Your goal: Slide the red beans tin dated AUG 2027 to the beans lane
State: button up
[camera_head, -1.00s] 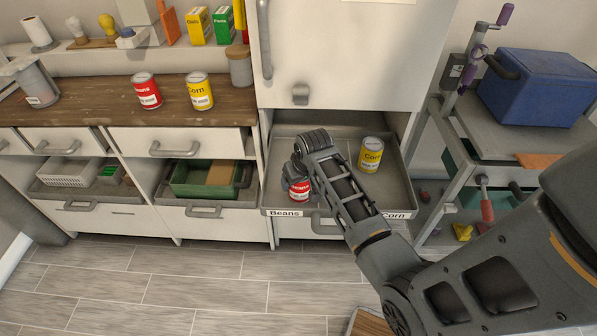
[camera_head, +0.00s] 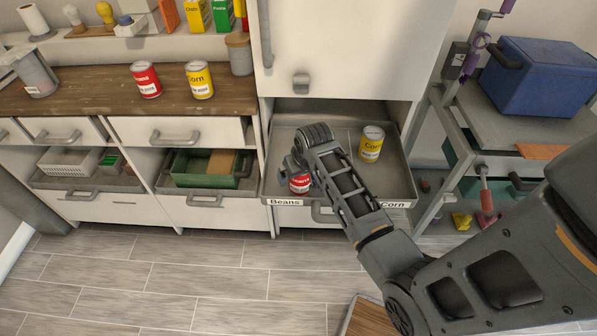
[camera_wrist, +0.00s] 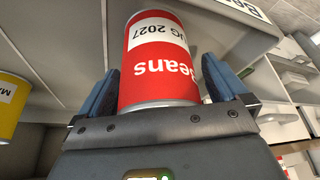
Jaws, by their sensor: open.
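The red beans tin (camera_head: 300,184) stands upright in the pulled-out tray (camera_head: 345,136), near its front left, behind the Beans label (camera_head: 284,202). My gripper (camera_wrist: 160,84) is open, with one blue finger on each side of the tin. In the wrist view the red tin (camera_wrist: 158,72) fills the space between the fingers, and its upside-down label shows "Beans" and part of a date ending "UG 2027". I cannot tell whether the fingers touch it. My arm hides part of the tin and tray in the head view.
A yellow corn tin (camera_head: 371,144) stands at the tray's right, towards the Corn label (camera_head: 393,205). Another red beans tin (camera_head: 146,80) and a yellow corn tin (camera_head: 199,80) stand on the wooden counter (camera_head: 95,92). A cart with a blue box (camera_head: 540,78) is at the right.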

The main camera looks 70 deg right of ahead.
jog(key=shift+v, duration=3.95)
